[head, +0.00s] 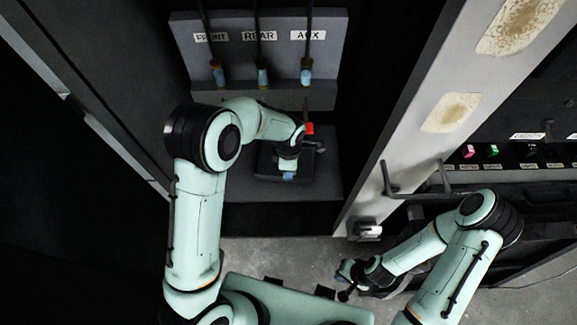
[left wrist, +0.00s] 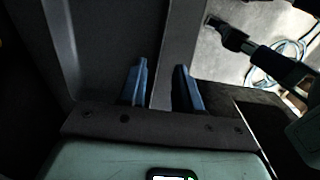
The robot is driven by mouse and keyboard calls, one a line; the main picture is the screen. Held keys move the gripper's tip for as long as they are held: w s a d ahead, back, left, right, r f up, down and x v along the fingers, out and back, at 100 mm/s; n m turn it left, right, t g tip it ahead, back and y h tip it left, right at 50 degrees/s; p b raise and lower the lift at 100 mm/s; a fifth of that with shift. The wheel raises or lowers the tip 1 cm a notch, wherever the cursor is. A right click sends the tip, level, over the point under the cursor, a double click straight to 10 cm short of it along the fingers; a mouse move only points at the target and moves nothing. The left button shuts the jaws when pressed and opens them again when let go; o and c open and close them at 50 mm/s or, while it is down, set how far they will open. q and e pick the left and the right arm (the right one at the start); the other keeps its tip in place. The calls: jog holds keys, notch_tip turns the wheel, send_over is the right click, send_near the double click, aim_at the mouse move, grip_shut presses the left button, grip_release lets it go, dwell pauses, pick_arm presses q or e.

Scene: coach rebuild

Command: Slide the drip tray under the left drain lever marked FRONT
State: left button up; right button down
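The left drain lever marked FRONT (head: 217,72) hangs from the panel at the back of the recess, with a blue and brown tip. The dark drip tray (head: 265,168) lies on the recess floor, to the right of below that lever, roughly under REAR and AUX. My left gripper (head: 289,176) points down at the tray, and my own arm hides part of it. In the left wrist view its two blue fingers (left wrist: 161,88) are apart, with a grey strip seen between them. No clear grip on the tray shows. My right gripper (head: 344,281) is low over the concrete floor, away from the tray.
The REAR lever (head: 262,76) and the AUX lever (head: 306,74) hang beside FRONT. A small red piece (head: 309,128) shows by my left wrist. A pale post (head: 400,150) bounds the recess on the right. A coiled cable (left wrist: 290,55) lies on the floor.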

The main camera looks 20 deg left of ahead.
pick_arm(q)
notch_tip(320, 180, down, 7)
jog(key=shift+f, duration=0.2)
dwell(0.3)
grip_shut()
